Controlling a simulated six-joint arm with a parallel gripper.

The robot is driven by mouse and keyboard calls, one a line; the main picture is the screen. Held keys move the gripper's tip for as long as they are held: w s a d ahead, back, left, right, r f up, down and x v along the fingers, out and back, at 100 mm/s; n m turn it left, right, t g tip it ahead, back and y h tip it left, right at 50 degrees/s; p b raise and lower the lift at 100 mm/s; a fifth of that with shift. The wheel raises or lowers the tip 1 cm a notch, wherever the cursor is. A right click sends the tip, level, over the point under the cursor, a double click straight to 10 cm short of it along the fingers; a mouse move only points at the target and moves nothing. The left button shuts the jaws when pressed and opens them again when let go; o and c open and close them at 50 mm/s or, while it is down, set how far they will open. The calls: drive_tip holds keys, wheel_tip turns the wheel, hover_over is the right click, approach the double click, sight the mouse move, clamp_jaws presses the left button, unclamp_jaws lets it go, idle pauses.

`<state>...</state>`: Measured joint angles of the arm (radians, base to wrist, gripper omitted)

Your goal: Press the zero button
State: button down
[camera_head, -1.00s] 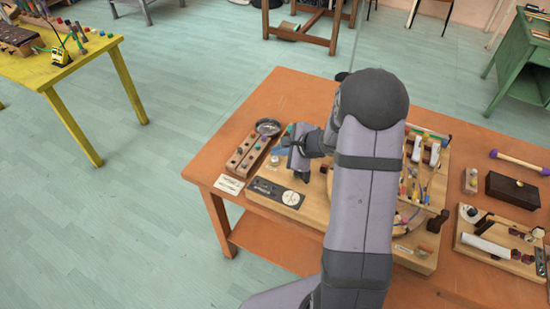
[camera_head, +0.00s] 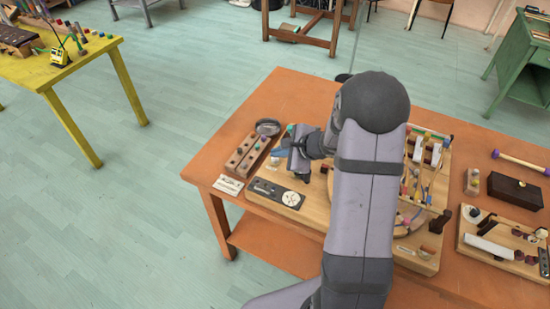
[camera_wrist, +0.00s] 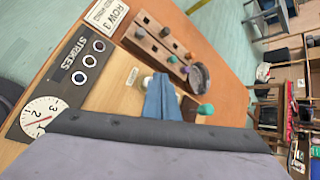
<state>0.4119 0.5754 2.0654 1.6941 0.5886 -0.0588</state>
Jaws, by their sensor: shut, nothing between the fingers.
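My gripper (camera_wrist: 161,84) shows in the wrist view as slim blue fingers, shut and empty. In the head view its blue tip (camera_head: 280,153) is over the left part of the wooden board (camera_head: 312,197). A pale round button (camera_wrist: 148,82) sits close beside the fingertips in the wrist view, partly covered by them. A small white tag (camera_wrist: 132,77) lies next to it, its lettering too small to read. I cannot tell whether the fingertips touch the button. A dark STRIKES panel (camera_wrist: 68,73) has several round windows and a white dial (camera_wrist: 40,117) with a red pointer.
A wooden block with round pegs (camera_wrist: 155,42) and a dark round dish (camera_wrist: 199,78) stand beyond the fingers. A teal knob (camera_wrist: 205,109) is just right of them. A ROW 3 card (camera_wrist: 108,14) lies near the table edge. A dark box (camera_head: 515,190) stands at the right.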

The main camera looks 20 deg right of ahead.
drive_tip(key=shift+f+b, duration=0.4)
drive_tip(key=shift+b, duration=0.1)
idle(0.4)
drive_tip(key=shift+r, duration=0.1)
idle(0.3)
drive_tip(key=shift+r+p, duration=0.55)
drive_tip(key=shift+r, duration=0.25)
drive_tip(key=shift+r, duration=0.1)
drive_tip(key=shift+r+p, duration=1.85)
drive_tip(key=shift+r, duration=0.6)
